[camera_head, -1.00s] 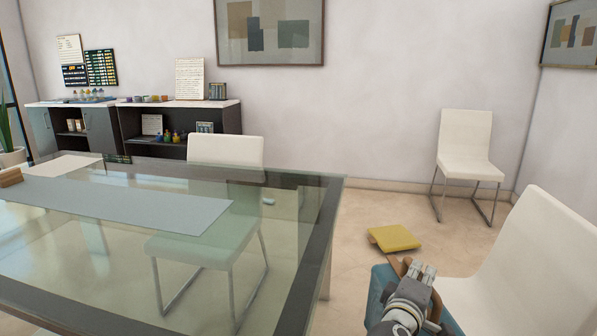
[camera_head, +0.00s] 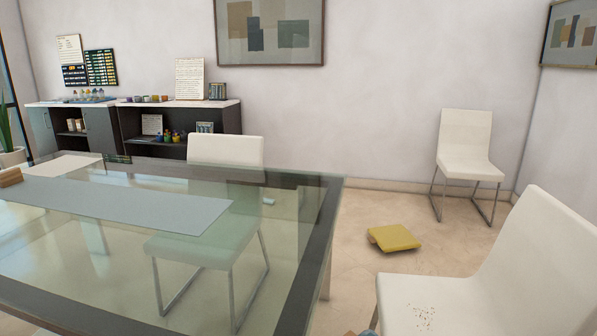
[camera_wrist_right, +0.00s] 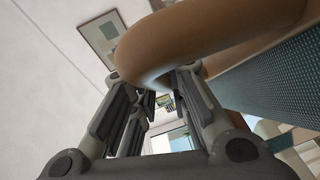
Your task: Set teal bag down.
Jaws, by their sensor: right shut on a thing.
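The teal bag (camera_wrist_right: 285,82) fills the right side of the right wrist view, a woven teal body with a thick brown handle (camera_wrist_right: 215,35). My right gripper (camera_wrist_right: 160,95) is shut on the handle, which loops across between its fingers. In the head view only a tiny scrap of the bag shows at the bottom edge, and the gripper is out of that view. What lies under the bag is hidden. My left gripper is in neither view.
A white chair (camera_head: 500,285) with dark specks on its seat stands at the right front. A glass table (camera_head: 315,235) fills the left. A yellow cushion-like thing (camera_head: 394,238) lies on the floor, and another white chair (camera_head: 466,150) stands by the wall. Floor between table and cushion is clear.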

